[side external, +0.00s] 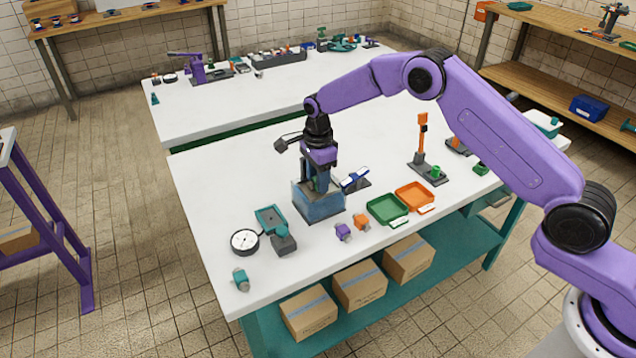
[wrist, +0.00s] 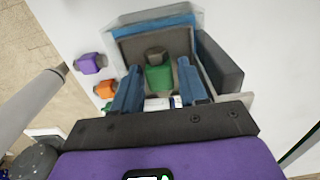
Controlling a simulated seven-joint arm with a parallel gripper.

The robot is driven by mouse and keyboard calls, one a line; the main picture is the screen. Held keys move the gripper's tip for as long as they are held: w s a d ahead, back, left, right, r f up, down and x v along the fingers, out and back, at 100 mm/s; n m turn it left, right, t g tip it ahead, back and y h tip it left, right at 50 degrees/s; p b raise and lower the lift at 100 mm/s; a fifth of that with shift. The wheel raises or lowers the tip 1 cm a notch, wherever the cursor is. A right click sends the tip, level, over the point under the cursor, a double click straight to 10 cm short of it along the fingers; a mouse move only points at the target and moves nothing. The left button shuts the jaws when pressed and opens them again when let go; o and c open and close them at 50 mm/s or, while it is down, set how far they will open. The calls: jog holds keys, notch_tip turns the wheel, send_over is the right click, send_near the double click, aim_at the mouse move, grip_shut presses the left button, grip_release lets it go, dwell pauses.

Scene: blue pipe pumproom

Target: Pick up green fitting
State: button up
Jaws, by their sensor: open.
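The green fitting (wrist: 158,78) has a grey-brown end and sits inside an open blue-rimmed box (wrist: 150,24) in the wrist view. My gripper (wrist: 159,66) is open, with one blue finger on each side of the fitting. I cannot tell whether either finger touches it. In the side external view, my gripper (side external: 321,185) points down into the blue box (side external: 318,207) on the white table. There, the box and the fingers mostly hide the fitting.
A purple fitting (side external: 343,232) and an orange fitting (side external: 361,222) lie in front of the box. A green tray (side external: 372,217) and an orange tray (side external: 429,204) are to its right. A gauge (side external: 244,241) and a teal fitting (side external: 241,279) are left. The box walls stand close around the fingers.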

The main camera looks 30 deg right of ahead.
grip_shut()
